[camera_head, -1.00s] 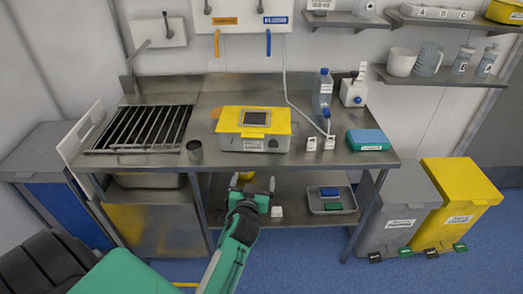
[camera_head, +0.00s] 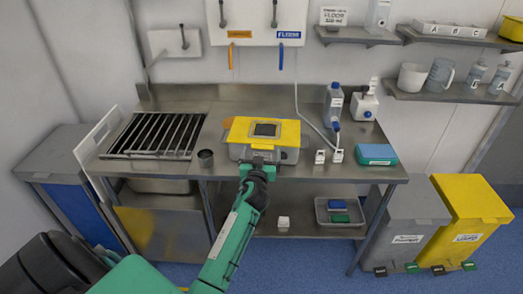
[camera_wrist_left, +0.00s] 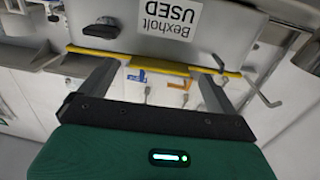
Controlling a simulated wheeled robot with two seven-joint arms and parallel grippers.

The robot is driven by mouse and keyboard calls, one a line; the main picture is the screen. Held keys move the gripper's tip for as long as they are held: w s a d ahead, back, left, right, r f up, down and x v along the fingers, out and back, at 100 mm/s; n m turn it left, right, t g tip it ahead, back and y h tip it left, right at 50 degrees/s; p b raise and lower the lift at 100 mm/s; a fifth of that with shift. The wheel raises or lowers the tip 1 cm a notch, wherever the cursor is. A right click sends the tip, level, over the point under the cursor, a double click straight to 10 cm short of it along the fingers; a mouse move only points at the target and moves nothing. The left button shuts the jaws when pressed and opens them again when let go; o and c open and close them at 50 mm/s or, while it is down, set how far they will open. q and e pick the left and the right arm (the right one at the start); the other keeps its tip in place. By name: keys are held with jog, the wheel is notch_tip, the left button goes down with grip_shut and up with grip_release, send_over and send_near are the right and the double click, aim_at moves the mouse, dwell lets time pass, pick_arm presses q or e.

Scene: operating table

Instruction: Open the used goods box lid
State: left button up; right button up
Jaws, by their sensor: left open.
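The used goods box is a grey metal box (camera_head: 240,153) with a yellow lid (camera_head: 287,133) that has a dark window. It stands on the steel table, and its lid looks shut. In the left wrist view the grey box front (camera_wrist_left: 225,30) shows upside down with a "USED" label, and the yellow lid edge (camera_wrist_left: 155,62) runs across below it. My left gripper (camera_head: 262,161) is at the front of the box, near the lid edge. In the left wrist view its fingers (camera_wrist_left: 152,82) are spread apart with nothing held between them. My right gripper is not in view.
Two small white items, a bottle (camera_head: 333,103) and a blue-green box (camera_head: 376,154) are to the right. A tray (camera_head: 322,217) lies on the lower shelf.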

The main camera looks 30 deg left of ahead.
pick_arm(q)
jog(key=shift+w+a, duration=0.3)
jog(key=shift+w, duration=0.35)
